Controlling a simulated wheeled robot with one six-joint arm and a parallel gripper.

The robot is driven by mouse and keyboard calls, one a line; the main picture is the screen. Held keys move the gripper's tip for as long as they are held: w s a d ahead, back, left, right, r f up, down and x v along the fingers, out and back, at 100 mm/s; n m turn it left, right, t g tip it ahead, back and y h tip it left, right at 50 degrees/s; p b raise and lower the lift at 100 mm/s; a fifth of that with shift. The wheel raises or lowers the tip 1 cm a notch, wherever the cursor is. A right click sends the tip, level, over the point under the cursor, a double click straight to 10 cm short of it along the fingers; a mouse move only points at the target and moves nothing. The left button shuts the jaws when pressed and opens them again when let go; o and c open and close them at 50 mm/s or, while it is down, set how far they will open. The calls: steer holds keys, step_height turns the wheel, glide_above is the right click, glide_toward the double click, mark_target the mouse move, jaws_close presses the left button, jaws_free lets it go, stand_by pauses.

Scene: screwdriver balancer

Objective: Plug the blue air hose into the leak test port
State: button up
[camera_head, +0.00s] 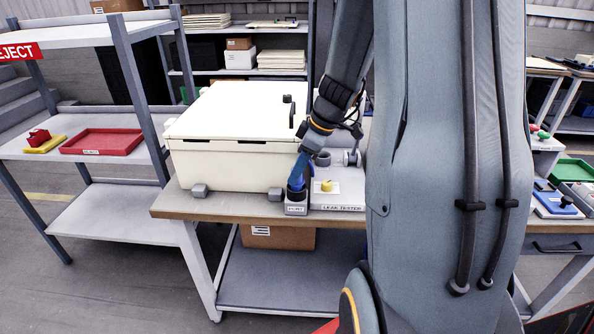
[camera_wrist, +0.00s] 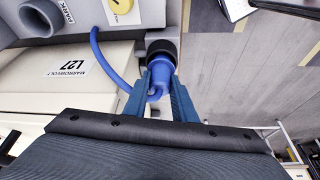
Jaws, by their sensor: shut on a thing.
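My gripper (camera_wrist: 160,92) is shut on the blue air hose's connector (camera_wrist: 163,68). In the head view my gripper (camera_head: 300,168) is low at the table's front edge, left of the yellow knob. The connector's far end meets a black round collar (camera_wrist: 162,47); I cannot tell whether it is seated in it. In the head view the collar (camera_head: 296,194) shows dark above a small labelled grey block (camera_head: 296,209). The blue hose (camera_wrist: 108,62) loops from the tester side to the connector. The leak tester (camera_head: 350,197) is a grey unit with a yellow knob (camera_head: 326,186).
A large cream box (camera_head: 222,165) on the table (camera_head: 180,208) stands close left of the gripper. An empty grey cup (camera_wrist: 40,18) marked PARK sits behind. A reject rack (camera_head: 140,90) with a red tray (camera_head: 102,141) stands left. My arm hides the table's right part.

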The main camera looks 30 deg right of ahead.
steer(key=shift+f+b, duration=0.55)
steer(key=o, duration=1.2)
steer(key=shift+c, duration=0.2)
steer(key=shift+r, duration=0.1)
steer(key=b+v, duration=0.1)
steer(key=v, duration=0.6)
steer(key=shift+r, duration=0.3)
steer(key=shift+s+d, duration=0.15)
